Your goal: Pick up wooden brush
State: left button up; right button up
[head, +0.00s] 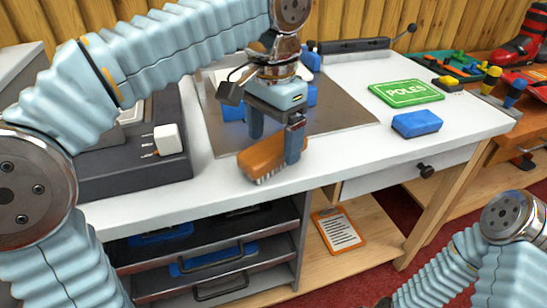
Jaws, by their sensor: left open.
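The wooden brush (262,157) is orange-brown with pale bristles facing down. It sits at the front edge of the white bench top, near the edge of a grey metal plate. My left gripper (274,149) is over the brush, pointing down and open. One finger shows in front of the brush's right part and the other behind it. I cannot tell whether the fingers touch it.
A dark tray with a white plug-like block (168,139) stands left. Drawers (215,262) and a clipboard (338,231) are below.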

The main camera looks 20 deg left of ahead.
pick_arm(q)
jog(key=shift+f, duration=0.75)
jog(key=c, duration=1.3)
jog(key=shift+r, duration=0.35)
notch_tip(320, 180, up, 3)
jog(key=shift+s+d+r+p, duration=0.1)
jog(key=shift+d+p, duration=0.05)
jog(key=shift+p, duration=0.4)
jog(key=s+d+r+p, duration=0.1)
jog(key=s+d+r, duration=0.4)
jog(key=s+r, duration=0.4)
jog(key=s, duration=0.3)
jog(key=shift+s+p, duration=0.4)
